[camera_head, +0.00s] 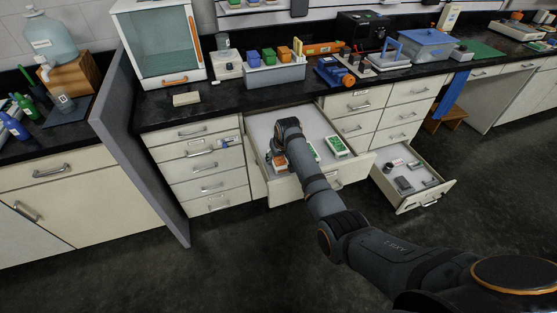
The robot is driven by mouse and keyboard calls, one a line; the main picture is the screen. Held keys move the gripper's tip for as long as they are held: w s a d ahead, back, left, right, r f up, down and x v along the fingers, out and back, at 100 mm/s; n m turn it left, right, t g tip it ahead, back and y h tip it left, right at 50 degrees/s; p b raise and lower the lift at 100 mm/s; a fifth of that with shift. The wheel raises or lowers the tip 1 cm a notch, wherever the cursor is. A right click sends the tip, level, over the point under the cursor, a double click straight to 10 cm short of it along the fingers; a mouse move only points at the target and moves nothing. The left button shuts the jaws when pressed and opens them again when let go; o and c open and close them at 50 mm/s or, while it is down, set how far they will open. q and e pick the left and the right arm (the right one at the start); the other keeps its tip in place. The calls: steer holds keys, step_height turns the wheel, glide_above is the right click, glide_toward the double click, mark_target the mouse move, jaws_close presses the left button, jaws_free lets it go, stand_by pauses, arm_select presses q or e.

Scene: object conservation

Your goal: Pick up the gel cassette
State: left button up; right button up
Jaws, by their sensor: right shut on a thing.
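My right arm reaches from the lower right into a wide open drawer (262,128) under the bench. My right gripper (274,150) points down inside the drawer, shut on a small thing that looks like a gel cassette. It is mostly hidden by the wrist, and its exact shape cannot be made out. A white and orange piece (279,161) shows just below the gripper. A green and white flat box (337,146) lies in the drawer to the right. Another green and white one (313,151) is partly hidden behind my arm. My left gripper is not in view.
A lower drawer (433,199) stands open at the right with several grey items. The bench (222,103) above holds a glass-fronted cabinet (165,47), a grey rack (275,76) of coloured blocks and a blue-lidded box (427,46). A grey partition (140,130) stands at the left.

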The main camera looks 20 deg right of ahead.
steer(key=s+d+r, duration=0.8)
steer(key=d+r, duration=0.3)
steer(key=r, duration=0.1)
steer(key=shift+d+b, duration=0.25)
steer(key=shift+b, duration=0.2)
